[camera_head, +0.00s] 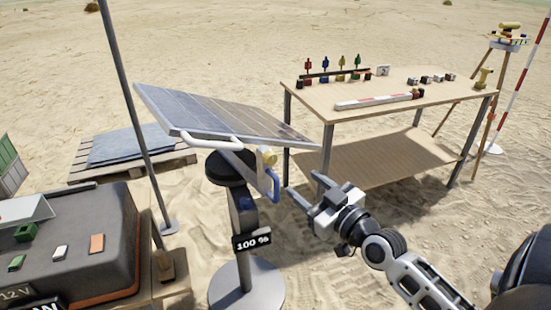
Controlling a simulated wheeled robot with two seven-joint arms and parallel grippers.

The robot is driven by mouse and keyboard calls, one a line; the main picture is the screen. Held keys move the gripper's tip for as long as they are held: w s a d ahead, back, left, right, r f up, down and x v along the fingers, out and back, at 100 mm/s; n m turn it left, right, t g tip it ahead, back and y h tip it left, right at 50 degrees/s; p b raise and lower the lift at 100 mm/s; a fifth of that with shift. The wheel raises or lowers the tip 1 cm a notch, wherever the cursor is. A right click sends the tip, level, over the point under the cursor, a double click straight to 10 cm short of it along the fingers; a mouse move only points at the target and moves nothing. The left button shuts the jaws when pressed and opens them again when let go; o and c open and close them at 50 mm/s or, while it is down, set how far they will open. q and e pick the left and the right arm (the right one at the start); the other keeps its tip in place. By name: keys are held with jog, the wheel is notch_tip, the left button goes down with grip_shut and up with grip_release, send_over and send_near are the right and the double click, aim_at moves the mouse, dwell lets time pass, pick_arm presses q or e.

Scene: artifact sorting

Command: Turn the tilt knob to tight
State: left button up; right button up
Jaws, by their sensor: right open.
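A tilted solar panel (215,112) stands on a post (243,215) with a round grey base. A brass-coloured knob (268,155), which looks like the tilt knob, sits at the bracket under the panel's right part. A blue handle (264,188) hangs just below it. A sign on the post (251,242) reads "100 %". I cannot tell any tight or loose marking on the knob. My right gripper (304,190) is open and empty, to the right of the blue handle and lower than the knob, apart from both. My left gripper is not in view.
A wooden table (440,95) with coloured figures, small blocks and a red-white bar stands behind at right. A dark case (120,225) on a bench fills the lower left. A thin pole (125,85) stands left of the panel. Sand lies open between post and table.

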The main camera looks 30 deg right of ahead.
aim_at(272, 160)
jog(key=w, duration=0.8)
jog(key=w+p, duration=0.1)
jog(key=w, duration=0.3)
jog(key=shift+a, duration=0.25)
jog(key=c, duration=1)
